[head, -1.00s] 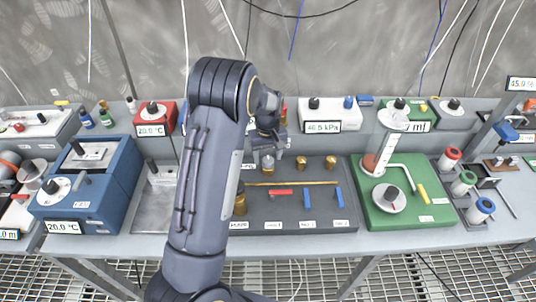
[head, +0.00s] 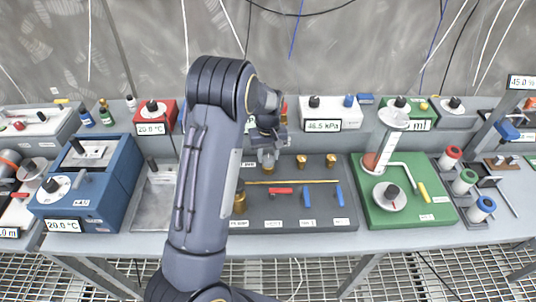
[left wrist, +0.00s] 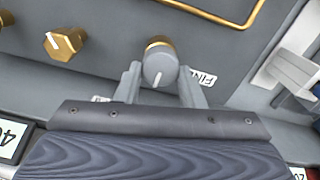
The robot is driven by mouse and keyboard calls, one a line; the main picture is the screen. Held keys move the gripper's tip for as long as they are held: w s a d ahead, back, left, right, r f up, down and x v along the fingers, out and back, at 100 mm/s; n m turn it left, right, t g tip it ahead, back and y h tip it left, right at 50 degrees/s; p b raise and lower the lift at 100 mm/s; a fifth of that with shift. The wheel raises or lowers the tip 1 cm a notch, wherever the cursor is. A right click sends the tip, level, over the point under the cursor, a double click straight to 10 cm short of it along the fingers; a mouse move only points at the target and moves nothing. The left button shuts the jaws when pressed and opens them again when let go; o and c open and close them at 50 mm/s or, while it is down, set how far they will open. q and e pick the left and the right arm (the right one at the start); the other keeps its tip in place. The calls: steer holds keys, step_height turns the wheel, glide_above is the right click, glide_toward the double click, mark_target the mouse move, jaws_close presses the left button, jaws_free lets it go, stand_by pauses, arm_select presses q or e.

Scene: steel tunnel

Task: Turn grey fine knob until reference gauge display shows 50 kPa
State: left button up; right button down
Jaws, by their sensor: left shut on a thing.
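The grey fine knob (left wrist: 160,62) has a brass collar and a white pointer line, with a partly covered "FIN" label (left wrist: 204,78) beside it. My left gripper (left wrist: 160,82) is shut on the knob, one finger on each side. In the head view the left gripper (head: 268,152) reaches down to the dark panel (head: 300,208), largely hiding the knob. The reference gauge display (head: 335,125) stands behind the panel on a white box and reads about 48.5 kPa; its second digit is hard to make out. My right gripper is not in view.
Brass knobs (head: 301,160) and red (head: 281,191) and blue levers (head: 339,195) are on the panel near the gripper. A green unit (head: 425,213) with a tilted cylinder stands right, a blue bath (head: 115,185) left. My arm covers the panel's left part.

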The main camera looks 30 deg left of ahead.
mark_target(269, 157)
arm_select(q)
steer(key=m+b, duration=0.2)
steer(key=m, duration=0.2)
steer(key=shift+d+f+m, duration=0.1)
steer(key=shift+m, duration=0.2)
steer(key=shift+d+m+b, duration=0.1)
steer(key=shift+m+b, duration=0.5)
steer(key=shift+m, duration=1.6)
steer(key=o, duration=1)
step_height(269, 157, up, 7)
steer(key=shift+r+b, duration=0.1)
steer(key=shift+b, duration=0.3)
steer(key=shift+r, duration=0.45)
